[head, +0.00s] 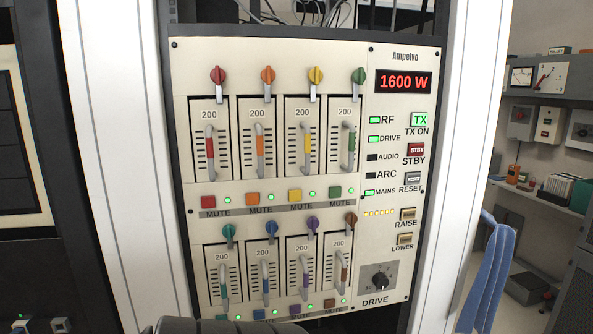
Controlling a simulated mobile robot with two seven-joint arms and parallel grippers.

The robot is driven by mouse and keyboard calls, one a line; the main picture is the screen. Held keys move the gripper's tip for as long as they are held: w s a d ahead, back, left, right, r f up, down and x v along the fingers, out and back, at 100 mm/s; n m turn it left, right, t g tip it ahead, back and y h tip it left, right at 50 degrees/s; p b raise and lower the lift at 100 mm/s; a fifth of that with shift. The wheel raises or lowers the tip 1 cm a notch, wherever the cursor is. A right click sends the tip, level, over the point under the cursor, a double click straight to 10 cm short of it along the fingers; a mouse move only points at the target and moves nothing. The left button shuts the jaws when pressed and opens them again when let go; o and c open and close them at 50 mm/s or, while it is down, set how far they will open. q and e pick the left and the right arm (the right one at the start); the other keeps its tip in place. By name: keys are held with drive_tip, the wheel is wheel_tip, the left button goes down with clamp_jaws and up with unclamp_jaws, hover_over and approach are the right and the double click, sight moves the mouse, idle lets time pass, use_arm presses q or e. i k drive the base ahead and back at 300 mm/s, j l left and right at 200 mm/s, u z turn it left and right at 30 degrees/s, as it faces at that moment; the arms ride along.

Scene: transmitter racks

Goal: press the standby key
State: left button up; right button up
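The standby key (416,149) is a small dark red square key with white STBY lettering, on the right strip of the Ampelvo panel (405,57). It sits below the green-lit TX ON key (420,119) and above the grey RESET key (413,178). The red display (403,81) reads 1600 W. The RF, DRIVE and MAINS lamps are lit green; the AUDIO and ARC lamps are dark. Neither of my grippers is in view, and nothing covers the standby key.
Left of the keys are two rows of modules with handles, coloured knobs and MUTE keys. RAISE (407,214) and LOWER (404,239) keys and a DRIVE knob (381,281) lie below. A blue cloth (490,270) hangs right of the white rack post (457,170).

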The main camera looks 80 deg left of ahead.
sight(415, 149)
drive_tip(key=l+u, duration=0.1)
drive_tip(key=u, duration=0.85)
drive_tip(key=k+l+u, duration=0.1)
drive_tip(key=u, duration=0.9)
drive_tip(key=k+u, duration=0.1)
drive_tip(key=u, duration=0.35)
